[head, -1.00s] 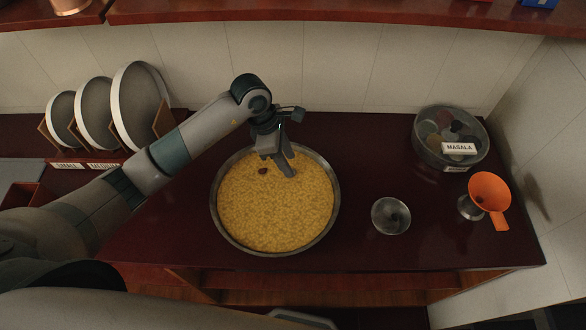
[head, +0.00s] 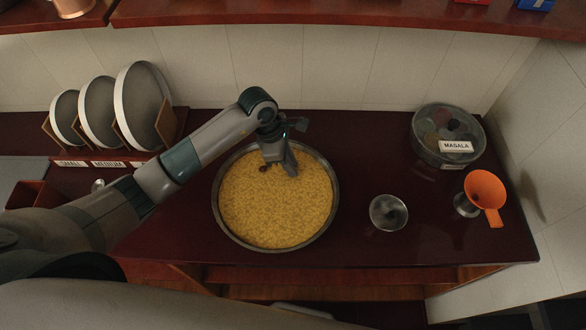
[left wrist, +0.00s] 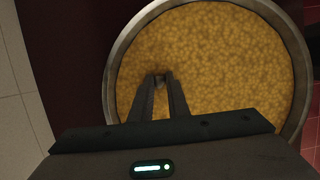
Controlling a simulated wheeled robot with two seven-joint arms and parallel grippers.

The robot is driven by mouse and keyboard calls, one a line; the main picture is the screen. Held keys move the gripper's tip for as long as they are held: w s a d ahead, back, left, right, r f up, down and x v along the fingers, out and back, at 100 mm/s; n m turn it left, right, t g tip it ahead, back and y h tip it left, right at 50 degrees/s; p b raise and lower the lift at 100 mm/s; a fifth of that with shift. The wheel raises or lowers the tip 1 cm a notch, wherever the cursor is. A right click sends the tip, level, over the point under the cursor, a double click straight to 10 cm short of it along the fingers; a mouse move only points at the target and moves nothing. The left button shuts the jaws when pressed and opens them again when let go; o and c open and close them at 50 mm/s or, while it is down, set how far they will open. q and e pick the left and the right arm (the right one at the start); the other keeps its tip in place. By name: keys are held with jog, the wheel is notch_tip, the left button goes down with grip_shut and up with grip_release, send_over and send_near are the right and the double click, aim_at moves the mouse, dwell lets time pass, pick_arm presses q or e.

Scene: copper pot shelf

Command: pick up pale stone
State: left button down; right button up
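I cannot make out a pale stone in either view. A wide steel pan (head: 216,212) of yellow lentils stands on the dark red counter; its rim also shows in the left wrist view (left wrist: 112,85). My left gripper (head: 291,172) points down at the lentils in the back part of the pan. In the left wrist view its fingertips (left wrist: 161,78) are close together, with a small dark patch between them. Whether they hold anything is unclear. A small dark reddish spot (head: 263,168) lies just left of the fingers. My right gripper is not in view.
A small metal bowl (head: 389,213), an orange funnel (head: 484,189) and a bowl labelled MASALA (head: 424,152) stand to the right. Racked round lids (head: 138,100) stand at the back left. A shelf (head: 330,12) crosses the top. The counter between pan and masala bowl is clear.

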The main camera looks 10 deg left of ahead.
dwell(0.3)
pick_arm(q)
jog(key=shift+r+b, duration=0.7)
jog(key=shift+r, duration=0.1)
notch_tip(320, 180, up, 2)
jog(key=shift+d+r+b, duration=0.15)
jog(key=shift+r+b, duration=0.05)
jog(key=shift+b, duration=0.6)
jog(key=s+d+r+b, duration=0.3)
jog(key=d+r, duration=0.4)
jog(key=d, duration=0.3)
jog(key=shift+s+d+b, duration=0.4)
jog(key=shift+b, duration=0.4)
